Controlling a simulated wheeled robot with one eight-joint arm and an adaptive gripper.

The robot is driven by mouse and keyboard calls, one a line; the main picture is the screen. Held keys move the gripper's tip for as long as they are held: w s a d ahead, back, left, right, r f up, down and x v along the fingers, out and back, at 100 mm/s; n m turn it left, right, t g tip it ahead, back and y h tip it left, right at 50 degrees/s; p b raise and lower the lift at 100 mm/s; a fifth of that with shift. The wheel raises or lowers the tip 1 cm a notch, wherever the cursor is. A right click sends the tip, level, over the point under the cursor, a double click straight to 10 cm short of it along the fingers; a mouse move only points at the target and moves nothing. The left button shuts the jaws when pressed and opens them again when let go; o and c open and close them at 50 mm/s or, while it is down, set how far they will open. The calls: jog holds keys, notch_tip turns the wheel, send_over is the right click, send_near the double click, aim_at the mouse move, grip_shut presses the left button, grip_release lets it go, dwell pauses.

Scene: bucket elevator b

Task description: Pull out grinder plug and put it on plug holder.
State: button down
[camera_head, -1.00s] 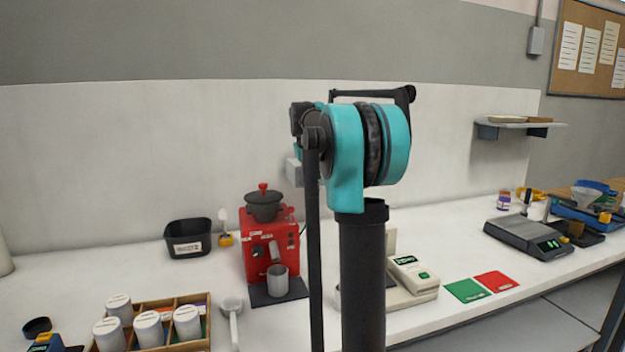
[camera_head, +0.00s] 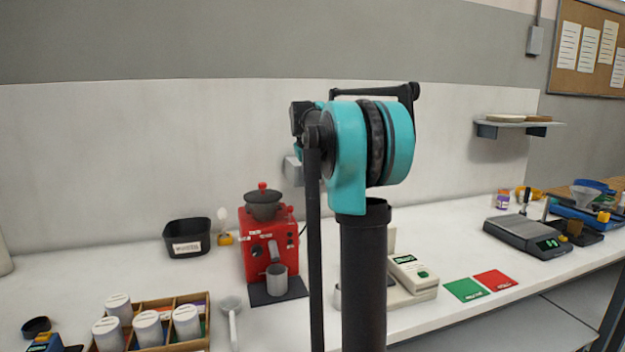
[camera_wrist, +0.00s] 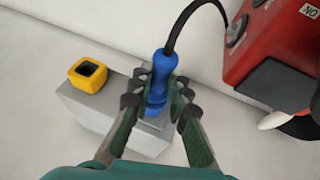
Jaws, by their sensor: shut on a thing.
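The grinder plug (camera_wrist: 157,84) is blue, with a black cable (camera_wrist: 187,22) curving up from its end. In the wrist view my gripper (camera_wrist: 158,97) is shut on it, one finger on each side. The plug is over a light grey box (camera_wrist: 135,145); I cannot tell whether it is seated in it or clear of it. A yellow square holder with a dark opening (camera_wrist: 88,75) is to the left of the plug, by the box's edge. The red grinder (camera_head: 268,245) stands on the bench. In the head view my arm hides the gripper and plug.
The grinder's red body (camera_wrist: 275,45) is close on the right in the wrist view. A black bin (camera_head: 187,240) stands left of the grinder on the bench. A wooden rack of white-lidded jars (camera_head: 180,340) is in front. A scale (camera_head: 525,235) stands far right.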

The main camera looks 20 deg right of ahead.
jog(key=shift+s, duration=0.2)
jog(key=shift+s, duration=2)
jog(key=s, duration=0.4)
jog(key=shift+d, duration=0.1)
